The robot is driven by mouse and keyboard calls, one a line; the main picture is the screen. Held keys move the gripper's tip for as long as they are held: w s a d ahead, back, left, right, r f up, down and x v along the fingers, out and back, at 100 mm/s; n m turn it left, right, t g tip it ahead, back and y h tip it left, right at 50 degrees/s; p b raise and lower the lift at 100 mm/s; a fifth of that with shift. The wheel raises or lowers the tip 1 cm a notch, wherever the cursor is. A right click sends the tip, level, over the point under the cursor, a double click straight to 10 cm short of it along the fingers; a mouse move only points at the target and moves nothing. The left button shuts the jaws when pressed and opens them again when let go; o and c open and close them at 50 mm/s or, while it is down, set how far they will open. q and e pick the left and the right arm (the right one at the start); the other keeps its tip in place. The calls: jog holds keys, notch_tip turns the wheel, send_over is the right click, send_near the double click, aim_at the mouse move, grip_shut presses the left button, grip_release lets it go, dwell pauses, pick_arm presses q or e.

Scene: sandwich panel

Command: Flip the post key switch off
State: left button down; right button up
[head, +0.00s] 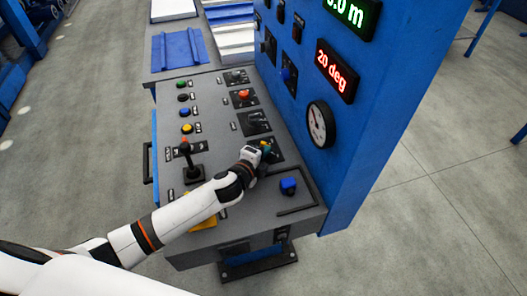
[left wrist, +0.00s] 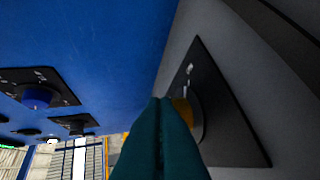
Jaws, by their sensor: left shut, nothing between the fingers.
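A switch on a black square plate (left wrist: 225,110) sits on the grey console top. My left gripper (head: 265,147) is over this plate in the head view. Its teal fingers (left wrist: 160,104) are shut and empty, close beside the yellow part; I cannot tell whether they touch it. My right gripper is not in view.
A blue knob (head: 288,186) stands near the front right of the grey console (head: 215,130). A black joystick (head: 191,160) and several coloured buttons line its left side. The blue upright panel (head: 350,160) with a round gauge (head: 320,124) rises close on the right.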

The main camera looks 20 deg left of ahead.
pick_arm(q)
jog(key=shift+w+d+n+y+b, duration=0.1)
jog(key=shift+d+n+y+b, duration=0.15)
jog(key=shift+n+y, duration=0.45)
jog(key=shift+d+n+y+b, duration=0.2)
jog(key=shift+n+y, duration=0.3)
jog(key=shift+y, duration=0.3)
jog(key=shift+w+d+n+y+b, duration=0.15)
jog(key=shift+n+y+b, duration=0.1)
jog(key=shift+n+y, duration=0.3)
jog(key=shift+d+n+y+b, duration=0.2)
jog(key=shift+n+y, duration=0.15)
jog(key=shift+y, duration=0.3)
jog(key=shift+w, duration=0.1)
jog(key=shift+w+d, duration=0.1)
jog(key=shift+d, duration=0.05)
jog(key=shift+a, duration=0.2)
jog(key=shift+a+p, duration=0.45)
jog(key=shift+a, duration=0.15)
